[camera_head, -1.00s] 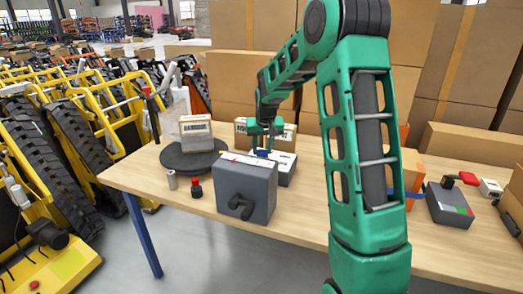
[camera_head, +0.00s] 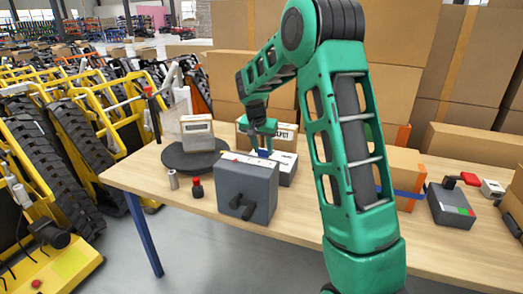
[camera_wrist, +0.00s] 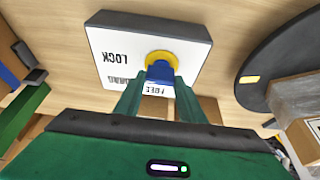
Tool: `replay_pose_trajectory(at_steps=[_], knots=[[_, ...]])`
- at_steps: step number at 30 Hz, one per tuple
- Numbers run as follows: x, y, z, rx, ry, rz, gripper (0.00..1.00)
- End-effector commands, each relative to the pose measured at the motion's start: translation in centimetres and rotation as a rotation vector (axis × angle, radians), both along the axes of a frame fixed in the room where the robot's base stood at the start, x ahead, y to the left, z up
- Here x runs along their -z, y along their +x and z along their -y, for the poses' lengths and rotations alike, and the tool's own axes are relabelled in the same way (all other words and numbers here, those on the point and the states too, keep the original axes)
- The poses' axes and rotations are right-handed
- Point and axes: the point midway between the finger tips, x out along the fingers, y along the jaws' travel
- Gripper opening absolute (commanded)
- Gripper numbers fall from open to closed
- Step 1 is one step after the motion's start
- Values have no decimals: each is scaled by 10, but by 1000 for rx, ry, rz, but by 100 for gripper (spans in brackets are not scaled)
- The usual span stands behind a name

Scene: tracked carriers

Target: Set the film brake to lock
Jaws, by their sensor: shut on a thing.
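The film brake is a box with a white top plate (camera_head: 286,164) on the wooden table, behind a larger grey box. In the wrist view its white face (camera_wrist: 117,38) shows upside-down labels: LOCK, a partly covered middle word, and FREE nearest my fingers. A blue lever (camera_wrist: 160,73) stands on a yellow round base (camera_wrist: 160,57). My gripper (camera_wrist: 160,84) is shut on the blue lever, with green fingers on both sides. The lever lies beside the FREE label, away from LOCK. In the head view my gripper (camera_head: 263,150) partly hides the lever.
The grey box with a black crank (camera_head: 246,190) stands in front of the brake. A carton stands behind the brake. A grey control box (camera_head: 450,206) is at right.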

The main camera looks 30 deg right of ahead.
Motion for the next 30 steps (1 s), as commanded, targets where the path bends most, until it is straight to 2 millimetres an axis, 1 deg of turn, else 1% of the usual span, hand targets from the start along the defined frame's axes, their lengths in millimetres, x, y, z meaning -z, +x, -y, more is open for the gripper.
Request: replay_pose_trajectory(at_steps=[1, 8, 9, 11, 12, 20, 23, 26, 30], knots=[[0, 1, -3, -6, 3, 2, 14], [0, 2, -4, -7, 4, 2, 14], [0, 2, -4, -8, 4, 1, 38], [0, 1, -3, -7, 2, 2, 53], [0, 1, -3, -7, 2, 2, 55], [-1, 1, -1, -4, 2, 1, 55], [-5, 0, -3, -4, 1, 1, 55], [-16, -2, -6, -4, 1, 3, 55], [-40, -8, -14, -5, 0, 5, 55]])
